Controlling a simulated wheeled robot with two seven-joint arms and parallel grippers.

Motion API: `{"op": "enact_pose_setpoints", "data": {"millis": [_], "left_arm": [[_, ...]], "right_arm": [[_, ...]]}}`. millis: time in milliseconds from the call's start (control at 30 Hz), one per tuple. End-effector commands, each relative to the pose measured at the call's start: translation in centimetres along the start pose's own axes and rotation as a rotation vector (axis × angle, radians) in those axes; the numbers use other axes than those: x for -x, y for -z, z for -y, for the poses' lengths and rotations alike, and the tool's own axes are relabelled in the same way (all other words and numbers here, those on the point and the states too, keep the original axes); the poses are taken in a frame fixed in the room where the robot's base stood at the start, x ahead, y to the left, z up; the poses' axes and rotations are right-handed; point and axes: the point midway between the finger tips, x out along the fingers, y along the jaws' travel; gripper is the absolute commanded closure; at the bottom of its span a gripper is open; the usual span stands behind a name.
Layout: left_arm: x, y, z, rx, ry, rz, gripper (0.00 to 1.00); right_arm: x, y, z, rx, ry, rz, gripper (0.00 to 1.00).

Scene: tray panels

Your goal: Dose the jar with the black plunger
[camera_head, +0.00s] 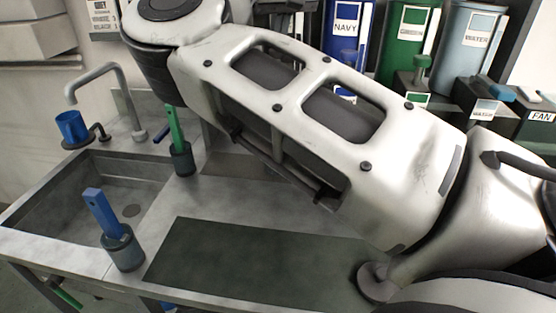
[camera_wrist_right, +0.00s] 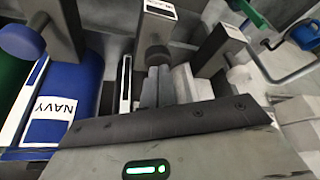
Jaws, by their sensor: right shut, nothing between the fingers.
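My right gripper (camera_wrist_right: 164,72) is shut and empty in the wrist view, its fingertips close to the grey knob (camera_wrist_right: 157,54) of the middle dispenser. I cannot tell whether they touch. That dispenser has a dark upright body (camera_wrist_right: 157,27); its label is unreadable, so I cannot confirm it is the black one. Another dispenser with a pale knob (camera_wrist_right: 239,75) stands to its right. My right arm crosses the head view and hides much of the dispenser row; its gripper does not show there. No jar can be made out for certain. My left gripper is out of view.
The navy tank (camera_head: 343,32), green tank (camera_head: 408,50) and water tank (camera_head: 470,42) stand at the back. A sink (camera_head: 95,195) lies left. Dark holders with a blue handle (camera_head: 102,213) and a green handle (camera_head: 175,130) stand beside it. The dark mat (camera_head: 240,265) is clear.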

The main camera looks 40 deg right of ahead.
Motion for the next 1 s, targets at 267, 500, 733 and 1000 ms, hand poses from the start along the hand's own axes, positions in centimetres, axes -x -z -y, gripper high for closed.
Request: {"op": "enact_pose_setpoints", "data": {"millis": [267,500,733,1000], "left_arm": [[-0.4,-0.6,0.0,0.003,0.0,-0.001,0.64],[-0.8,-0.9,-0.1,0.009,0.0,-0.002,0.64],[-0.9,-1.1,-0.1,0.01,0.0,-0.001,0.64],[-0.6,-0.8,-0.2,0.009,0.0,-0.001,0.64]], "right_arm": [[-1.2,-0.5,0.0,-0.001,0.001,0.004,1.0],[-2.0,-0.9,0.0,-0.002,0.001,0.006,1.0],[-2.4,-1.1,0.0,-0.001,0.002,0.009,1.0],[-2.0,-1.0,0.0,-0.002,0.002,0.011,1.0]]}}
